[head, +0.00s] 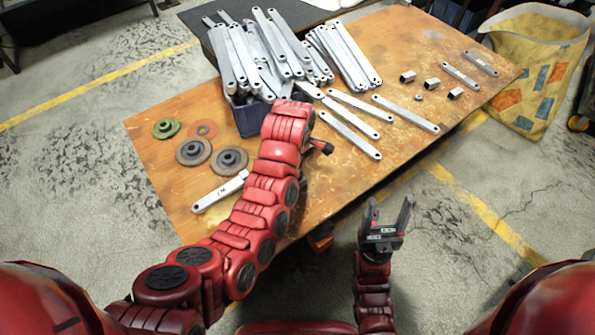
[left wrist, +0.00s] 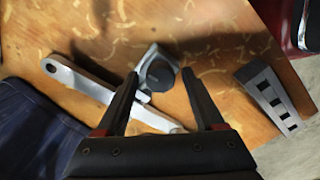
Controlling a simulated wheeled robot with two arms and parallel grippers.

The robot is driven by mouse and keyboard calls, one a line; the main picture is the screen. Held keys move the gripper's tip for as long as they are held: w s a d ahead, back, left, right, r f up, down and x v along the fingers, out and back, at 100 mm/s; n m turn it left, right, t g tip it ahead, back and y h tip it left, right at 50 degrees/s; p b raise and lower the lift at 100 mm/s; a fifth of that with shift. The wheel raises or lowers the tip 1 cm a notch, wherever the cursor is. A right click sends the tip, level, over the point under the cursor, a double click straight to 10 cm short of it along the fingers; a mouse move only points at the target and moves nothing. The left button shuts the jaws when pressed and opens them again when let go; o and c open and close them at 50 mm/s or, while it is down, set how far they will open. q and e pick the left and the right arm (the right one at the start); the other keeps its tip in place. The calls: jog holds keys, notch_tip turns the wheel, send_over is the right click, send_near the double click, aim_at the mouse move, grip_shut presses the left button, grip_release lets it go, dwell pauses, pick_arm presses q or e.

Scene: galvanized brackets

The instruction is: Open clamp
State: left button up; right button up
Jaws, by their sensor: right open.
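In the left wrist view a light grey metal piece with a dark round knob, apparently the clamp (left wrist: 158,72), stands on the worn wooden table. My left gripper (left wrist: 160,82) is open, its two dark fingers apart on either side of the knob; I cannot tell whether they touch it. In the head view my left arm reaches over the table and hides the clamp and most of the left gripper. My right gripper (head: 388,208) is open and empty, fingers pointing up, off the table's near edge.
The table (head: 165,195) holds a dark crate (head: 250,118) heaped with galvanized brackets, several loose brackets (head: 350,130), and grinding discs (head: 195,151). In the left wrist view a bracket (left wrist: 80,80) lies beside the clamp. A yellow bag (head: 540,60) stands at right.

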dwell(0.3)
pick_arm(q)
jog(key=shift+r, duration=0.15)
jog(key=m+p, duration=1.2)
jog(key=m, duration=0.3)
jog(key=shift+r, duration=0.2)
jog(key=shift+f+m+p, duration=0.2)
jog(key=shift+m+p, duration=0.25)
jog(key=shift+m, duration=0.75)
jog(key=shift+f+m, duration=0.2)
jog(key=shift+m, duration=0.1)
jog(key=shift+r, duration=0.1)
grip_shut()
